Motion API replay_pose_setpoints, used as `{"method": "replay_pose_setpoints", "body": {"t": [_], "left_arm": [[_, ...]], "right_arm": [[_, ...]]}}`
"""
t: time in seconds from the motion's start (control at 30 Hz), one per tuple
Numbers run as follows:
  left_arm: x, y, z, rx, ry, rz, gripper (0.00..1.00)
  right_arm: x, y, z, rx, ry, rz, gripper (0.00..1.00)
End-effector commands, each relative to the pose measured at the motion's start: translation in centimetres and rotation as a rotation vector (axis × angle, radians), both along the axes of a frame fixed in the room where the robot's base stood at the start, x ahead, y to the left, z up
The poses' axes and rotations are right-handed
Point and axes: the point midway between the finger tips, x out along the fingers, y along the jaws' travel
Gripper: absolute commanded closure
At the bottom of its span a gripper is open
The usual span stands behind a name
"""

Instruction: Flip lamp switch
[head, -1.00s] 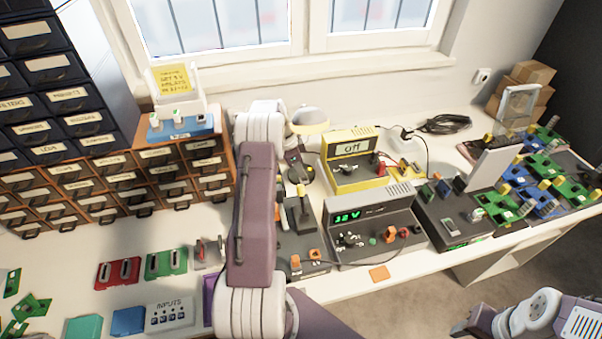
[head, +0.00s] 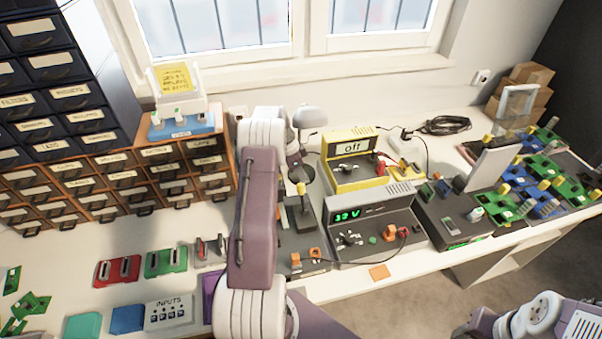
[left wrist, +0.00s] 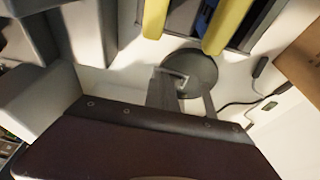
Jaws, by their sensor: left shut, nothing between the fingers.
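The desk lamp (head: 309,117) stands at the back of the bench, in front of the window wall. My right gripper is not clearly in view; only part of my right arm shows at lower right.
A yellow power supply (head: 352,172) reading "off" stands right of the lamp. A grey meter (head: 376,230) and a black unit with a lever (head: 301,212) are in front. Drawer cabinets (head: 128,178) stand to the left. A dark cord (head: 447,125) lies at the back.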

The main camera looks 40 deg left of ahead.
Motion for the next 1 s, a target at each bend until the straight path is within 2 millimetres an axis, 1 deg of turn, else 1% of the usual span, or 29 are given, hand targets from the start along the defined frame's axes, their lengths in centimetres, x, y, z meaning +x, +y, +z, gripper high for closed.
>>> {"method": "replay_pose_setpoints", "body": {"t": [0.03, 0.3, 0.67, 0.77, 1.0], "left_arm": [[-0.3, -0.2, -0.7, -0.01, 0.017, -0.003, 1.0], [0.5, 0.8, -0.5, -0.004, 0.011, -0.001, 1.0], [0.7, 1.1, 0.0, 0.002, 0.003, 0.001, 1.0], [0.4, 1.3, 1.2, 0.002, 0.003, 0.001, 1.0], [-1.0, 1.9, 6.1, 0.001, 0.003, -0.002, 1.0]], "right_arm": [[0.0, 0.0, 0.1, 0.0, 0.0, 0.0, 0.49], [0.0, 0.0, 0.5, 0.0, 0.0, 0.0, 0.49], [0.0, 0.0, 0.5, 0.0, 0.0, 0.0, 0.49], [0.0, 0.0, 0.5, 0.0, 0.0, 0.0, 0.49], [0.0, 0.0, 0.7, 0.0, 0.0, 0.0, 0.49]]}}
